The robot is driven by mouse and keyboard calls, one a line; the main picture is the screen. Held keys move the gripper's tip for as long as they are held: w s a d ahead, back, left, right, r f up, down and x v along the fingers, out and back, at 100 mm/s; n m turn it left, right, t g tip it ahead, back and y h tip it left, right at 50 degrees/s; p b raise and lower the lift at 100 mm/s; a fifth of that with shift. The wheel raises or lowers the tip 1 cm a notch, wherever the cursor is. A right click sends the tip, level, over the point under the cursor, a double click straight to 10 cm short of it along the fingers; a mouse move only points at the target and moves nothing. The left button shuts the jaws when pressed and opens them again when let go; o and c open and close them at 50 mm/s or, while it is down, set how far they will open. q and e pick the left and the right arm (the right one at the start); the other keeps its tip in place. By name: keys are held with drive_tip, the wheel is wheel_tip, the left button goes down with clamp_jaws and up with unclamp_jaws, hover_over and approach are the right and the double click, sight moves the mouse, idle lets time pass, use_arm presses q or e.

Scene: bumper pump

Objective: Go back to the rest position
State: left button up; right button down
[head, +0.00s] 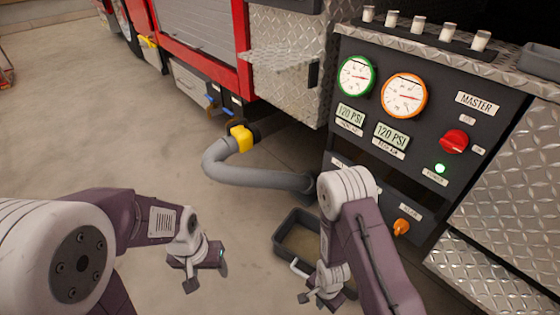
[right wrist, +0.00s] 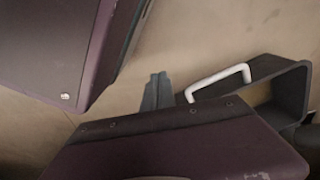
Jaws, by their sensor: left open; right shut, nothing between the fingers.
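My left gripper (head: 207,279) is open and empty in the head view, over the bare floor at lower middle left. My right gripper (head: 318,300) is low in the head view, in front of the grey bin, partly covered by my own arm. In the right wrist view its fingers (right wrist: 158,92) are together with nothing between them. The bin's white handle (right wrist: 218,82) shows just right of the fingers there. Neither gripper holds anything; I cannot tell how far the right one is from the handle.
The black pump panel (head: 370,125) with two gauges, a red master knob (head: 453,141) and an orange knob (head: 401,227) stands at right. The grey bin (head: 284,253) is on the floor. A grey hose (head: 262,177) with a yellow coupling (head: 241,138) curves to the truck.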

drive_tip(key=w+d+r+t+p, duration=0.15)
drive_tip(key=w+r+p, duration=0.35)
drive_tip(key=r, duration=0.6)
drive_tip(key=w+r+t+p, duration=0.25)
drive_tip(key=w+r, duration=0.45)
drive_tip(key=r, duration=0.4)
drive_tip(key=s+d+r+n+p, duration=0.2)
drive_tip(key=s+r, duration=0.1)
drive_tip(key=r, duration=0.4)
drive_tip(key=s+d+r+n+p, duration=0.1)
drive_tip(key=s+r+n+p, duration=0.1)
drive_tip(key=r, duration=0.5)
drive_tip(key=s+n+g+p, duration=0.1)
drive_tip(key=s+n+g, duration=0.2)
drive_tip(key=s+n, duration=0.35)
use_arm(q)
wheel_tip(320, 180, up, 49)
drive_tip(key=p, duration=3.6)
use_arm(e)
wheel_tip(320, 180, up, 36)
drive_tip(key=shift+s+d+r+m, duration=0.15)
drive_tip(key=shift+s+r+m, duration=0.1)
drive_tip(key=shift+s+m, duration=0.1)
use_arm(q)
drive_tip(key=shift+s+f, duration=0.1)
drive_tip(key=shift+f, duration=0.05)
